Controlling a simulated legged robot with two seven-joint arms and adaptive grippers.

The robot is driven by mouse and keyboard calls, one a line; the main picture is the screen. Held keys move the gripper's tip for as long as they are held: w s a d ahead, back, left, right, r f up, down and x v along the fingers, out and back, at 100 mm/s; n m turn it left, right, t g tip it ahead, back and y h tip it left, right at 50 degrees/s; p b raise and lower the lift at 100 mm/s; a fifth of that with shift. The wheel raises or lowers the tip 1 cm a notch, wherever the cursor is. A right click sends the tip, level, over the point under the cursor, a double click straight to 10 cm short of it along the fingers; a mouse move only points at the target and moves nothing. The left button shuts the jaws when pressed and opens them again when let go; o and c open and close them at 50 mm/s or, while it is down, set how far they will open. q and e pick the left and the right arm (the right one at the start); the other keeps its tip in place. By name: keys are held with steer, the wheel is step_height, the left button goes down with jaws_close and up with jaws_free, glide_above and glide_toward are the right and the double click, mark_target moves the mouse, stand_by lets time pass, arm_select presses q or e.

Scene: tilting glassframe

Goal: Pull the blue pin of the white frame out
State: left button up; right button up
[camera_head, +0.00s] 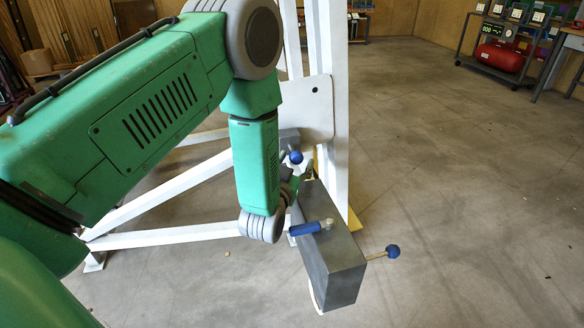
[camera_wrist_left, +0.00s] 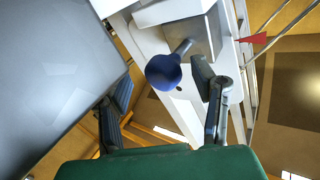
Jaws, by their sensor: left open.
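The white frame (camera_head: 338,120) stands in front of me, with a plate at its upright. A blue ball-headed pin (camera_head: 296,157) sticks out of a small grey block on the frame; it also shows in the left wrist view (camera_wrist_left: 163,72) with its metal shaft. My left gripper (camera_head: 298,183) is just below the pin, partly hidden by my arm. In the left wrist view the gripper (camera_wrist_left: 161,85) is open, one finger on each side of the ball as seen there. The ball appears beyond the fingertips; I cannot tell whether they touch it. My right gripper is not in view.
A long grey box (camera_head: 335,262) lies right beside my left gripper, with a blue handle (camera_head: 305,229) and a blue ball-ended lever (camera_head: 393,251). A cart (camera_head: 500,60) with a red tank stands at the back right. The floor to the right is clear.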

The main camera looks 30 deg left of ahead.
arm_select(q)
steer(key=v, duration=1.1)
steer(key=shift+s, duration=0.4)
steer(key=shift+f, duration=0.1)
